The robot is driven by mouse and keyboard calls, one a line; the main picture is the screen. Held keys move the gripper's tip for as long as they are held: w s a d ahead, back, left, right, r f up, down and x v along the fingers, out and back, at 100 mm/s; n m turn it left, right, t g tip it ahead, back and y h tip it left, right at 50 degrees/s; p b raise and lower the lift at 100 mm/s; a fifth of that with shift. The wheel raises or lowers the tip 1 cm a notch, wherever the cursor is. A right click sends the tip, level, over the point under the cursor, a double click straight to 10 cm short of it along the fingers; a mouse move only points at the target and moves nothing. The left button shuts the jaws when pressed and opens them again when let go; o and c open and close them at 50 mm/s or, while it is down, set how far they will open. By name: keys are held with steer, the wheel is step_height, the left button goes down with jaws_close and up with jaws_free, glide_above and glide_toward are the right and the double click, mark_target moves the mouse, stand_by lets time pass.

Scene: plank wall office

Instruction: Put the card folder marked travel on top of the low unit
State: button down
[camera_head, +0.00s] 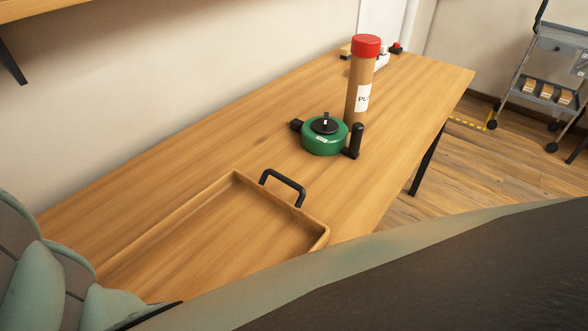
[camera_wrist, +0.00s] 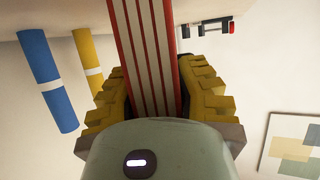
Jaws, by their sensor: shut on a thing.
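My gripper (camera_wrist: 157,94) shows in the wrist view, its two yellow ridged fingers shut on a flat, red-edged folder (camera_wrist: 145,42) with pale and brown stripes between the red edges. The folder runs up from between the fingers and out of the top of the view. No marking can be read on it, so I cannot tell whether it is the travel one. The gripper does not show clearly in the head view. I cannot pick out the low unit in either view.
A wooden table (camera_head: 405,93) carries a handled tray (camera_head: 318,240), a green round device (camera_head: 322,143) and a red-capped tube (camera_head: 357,88). A grey cart (camera_head: 535,75) stands at the far right. Blue (camera_wrist: 50,85) and yellow (camera_wrist: 92,62) rolls and a picture (camera_wrist: 295,145) show in the wrist view.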

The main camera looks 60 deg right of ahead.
steer(key=shift+a+f, duration=0.1)
steer(key=c, duration=0.9)
jaws_free()
steer(key=shift+o, duration=0.2)
steer(key=shift+r, duration=0.2)
steer(key=p+v, duration=0.5)
steer(key=v, duration=0.7)
steer(key=shift+w, duration=0.1)
